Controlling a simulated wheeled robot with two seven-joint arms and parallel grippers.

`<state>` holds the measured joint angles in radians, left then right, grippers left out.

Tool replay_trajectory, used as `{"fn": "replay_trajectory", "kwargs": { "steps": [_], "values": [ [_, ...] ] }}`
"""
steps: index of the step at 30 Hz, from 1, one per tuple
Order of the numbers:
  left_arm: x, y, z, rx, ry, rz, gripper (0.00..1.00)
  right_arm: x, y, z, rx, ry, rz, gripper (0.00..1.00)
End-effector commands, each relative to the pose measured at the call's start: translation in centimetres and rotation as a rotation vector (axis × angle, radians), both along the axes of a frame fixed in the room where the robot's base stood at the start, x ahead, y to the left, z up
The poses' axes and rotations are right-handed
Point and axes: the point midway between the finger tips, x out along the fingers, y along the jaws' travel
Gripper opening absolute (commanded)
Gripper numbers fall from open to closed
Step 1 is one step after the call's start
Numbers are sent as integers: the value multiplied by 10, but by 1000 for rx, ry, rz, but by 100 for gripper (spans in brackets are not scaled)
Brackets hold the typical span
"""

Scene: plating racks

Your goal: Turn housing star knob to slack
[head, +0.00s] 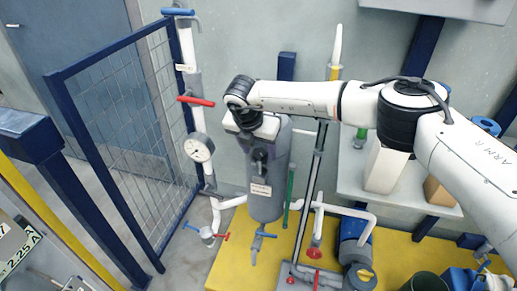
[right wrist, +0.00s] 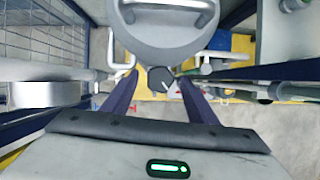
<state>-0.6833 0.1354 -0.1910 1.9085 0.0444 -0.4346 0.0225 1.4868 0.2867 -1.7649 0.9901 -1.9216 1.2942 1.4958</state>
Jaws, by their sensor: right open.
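The grey cylindrical housing (head: 265,204) stands upright against the wall, with a small label on its front. A dark knob-like part (head: 260,155) shows on the housing's front; at this size I cannot separate it clearly from my fingers. My right gripper (head: 259,150) is in front of the housing's upper part, pointing down. In the right wrist view, my right gripper (right wrist: 158,78) is open, with two dark fingers. A round black knob (right wrist: 160,79) shows between the fingertips, with no clear contact. The housing's domed top with its handle (right wrist: 165,42) is just beyond. My left gripper is out of view.
A blue mesh gate (head: 130,130) stands at left. A white pipe with a pressure gauge (head: 199,147) and red lever (head: 196,101) runs left of the housing. Pipes, a green rod (head: 290,186) and a blue pump (head: 352,240) are at right. The yellow floor plate (head: 230,264) lies below.

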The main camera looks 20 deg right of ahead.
Motion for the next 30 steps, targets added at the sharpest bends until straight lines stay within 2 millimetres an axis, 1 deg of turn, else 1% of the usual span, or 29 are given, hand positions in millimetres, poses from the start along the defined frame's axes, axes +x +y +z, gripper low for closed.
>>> {"fn": "replay_trajectory", "kwargs": {
  "steps": [2, 9, 14, 21, 25, 30],
  "values": [
    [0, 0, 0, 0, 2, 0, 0, 0, 0, 0, 0, 0, 0, 53],
    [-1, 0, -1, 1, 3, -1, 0, 0, 0, 0, 1, 1, 0, 13],
    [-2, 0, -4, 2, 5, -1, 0, -1, -1, -2, 1, 2, 39, 12],
    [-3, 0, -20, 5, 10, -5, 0, -2, -4, -4, 0, 3, 302, 12],
    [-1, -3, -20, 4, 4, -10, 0, -3, -4, -2, -3, 5, 390, 12],
    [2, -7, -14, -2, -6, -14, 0, -3, -3, 0, -5, 5, 417, 12]
  ]
}}
